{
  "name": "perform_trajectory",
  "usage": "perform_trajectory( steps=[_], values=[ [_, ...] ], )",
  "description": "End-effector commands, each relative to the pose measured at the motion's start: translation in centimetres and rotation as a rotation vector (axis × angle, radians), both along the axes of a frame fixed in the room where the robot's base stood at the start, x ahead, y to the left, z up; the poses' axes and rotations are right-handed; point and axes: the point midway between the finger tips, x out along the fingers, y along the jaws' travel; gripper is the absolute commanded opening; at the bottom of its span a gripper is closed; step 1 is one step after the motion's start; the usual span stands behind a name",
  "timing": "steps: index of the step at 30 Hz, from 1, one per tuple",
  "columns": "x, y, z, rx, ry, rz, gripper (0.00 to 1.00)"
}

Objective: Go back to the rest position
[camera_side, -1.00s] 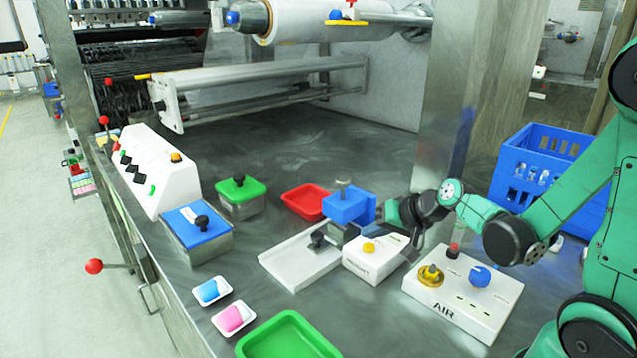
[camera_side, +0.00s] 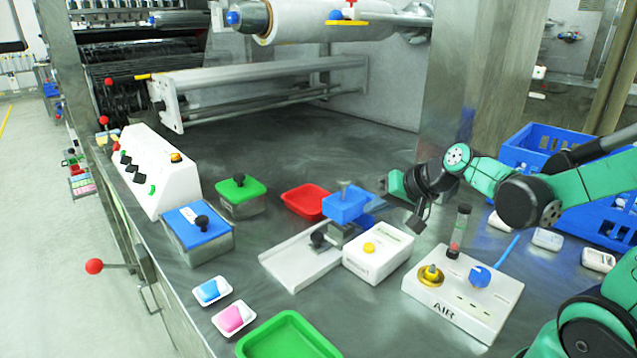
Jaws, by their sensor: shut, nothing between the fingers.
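My gripper (camera_side: 418,222) is the dark end of the green and black arm. It hangs above the bench, just right of the white box with a yellow button (camera_side: 378,250). It is shut and holds nothing, clear of the things around it.
The white AIR panel (camera_side: 462,310) carries a clear tube (camera_side: 461,228) just right of my gripper. A blue crate (camera_side: 540,147) stands behind my arm. Red (camera_side: 304,201) and green (camera_side: 288,340) trays, a blue-lidded box (camera_side: 197,222) and green-lidded box (camera_side: 241,188) lie left.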

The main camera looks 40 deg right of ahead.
Motion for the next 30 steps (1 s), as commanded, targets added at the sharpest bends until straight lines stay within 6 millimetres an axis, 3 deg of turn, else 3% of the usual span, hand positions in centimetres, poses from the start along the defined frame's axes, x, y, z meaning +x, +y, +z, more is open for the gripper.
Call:
perform_trajectory(
  steps=[8,11,18,21,30],
  values=[
    [-0.1,0.2,0.0,-0.008,0.004,0.010,0.00],
    [-0.5,1.7,0.3,-0.064,0.030,0.074,0.00],
    [-3.6,6.7,1.2,-0.348,0.117,0.359,0.00],
    [-4.7,7.7,1.5,-0.445,0.135,0.443,0.00],
    [-5.5,8.2,1.7,-0.522,0.144,0.502,0.00]
  ],
)
